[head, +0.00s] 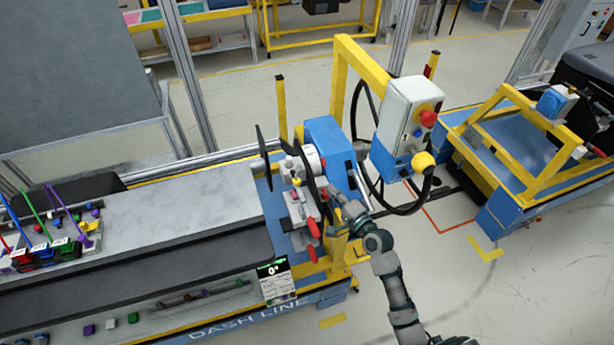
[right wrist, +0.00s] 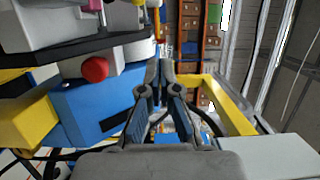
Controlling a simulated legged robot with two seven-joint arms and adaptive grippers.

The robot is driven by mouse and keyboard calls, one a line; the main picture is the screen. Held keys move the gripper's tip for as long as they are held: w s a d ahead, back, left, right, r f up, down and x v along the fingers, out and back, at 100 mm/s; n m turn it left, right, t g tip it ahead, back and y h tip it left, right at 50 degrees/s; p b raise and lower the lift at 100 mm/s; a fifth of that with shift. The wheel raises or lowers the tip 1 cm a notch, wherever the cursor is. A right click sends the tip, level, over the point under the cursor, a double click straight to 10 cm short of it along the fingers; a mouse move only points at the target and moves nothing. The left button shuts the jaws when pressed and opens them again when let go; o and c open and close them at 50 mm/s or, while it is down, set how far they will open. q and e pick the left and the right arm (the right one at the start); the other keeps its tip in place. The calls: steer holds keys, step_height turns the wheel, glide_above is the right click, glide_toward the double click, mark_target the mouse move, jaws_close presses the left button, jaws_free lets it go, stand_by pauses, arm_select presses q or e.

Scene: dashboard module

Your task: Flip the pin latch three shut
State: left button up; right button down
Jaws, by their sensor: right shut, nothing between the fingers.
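My right arm reaches up to the station at the end of the dash line. My right gripper (head: 336,196) is beside the grey fixture (head: 299,207) there, close to its right side. In the right wrist view the gripper (right wrist: 165,68) has its fingers together and nothing between them. Red handles (head: 313,229) hang at the front of the fixture. I cannot tell which part is pin latch three, or whether it is open or shut. A round red knob (right wrist: 95,69) is left of the fingers in the wrist view, apart from them. My left gripper is not in view.
A yellow post carries a control box (head: 407,112) with a red button and a hanging black cable, right of the station. A blue and yellow cart (head: 530,208) stands further right. The grey bench (head: 200,212) holds colored tools at left.

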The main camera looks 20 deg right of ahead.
glide_toward(296, 169)
steer(key=w, duration=0.1)
steer(key=w+d+r, duration=0.1)
steer(key=w, duration=0.1)
steer(key=w+d+r, duration=0.1)
steer(key=w, duration=0.1)
steer(key=shift+w+d+r+p, duration=0.1)
steer(key=shift+d+r+p, duration=0.1)
steer(key=shift+p, duration=0.1)
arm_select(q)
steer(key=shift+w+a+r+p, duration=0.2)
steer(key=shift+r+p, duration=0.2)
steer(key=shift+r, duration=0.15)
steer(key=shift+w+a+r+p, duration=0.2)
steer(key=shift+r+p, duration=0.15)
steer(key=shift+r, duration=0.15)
arm_select(e)
steer(key=shift+s+a+f, duration=0.1)
steer(key=shift+a, duration=1)
steer(key=shift+s+a, duration=0.15)
steer(key=shift+a, duration=0.95)
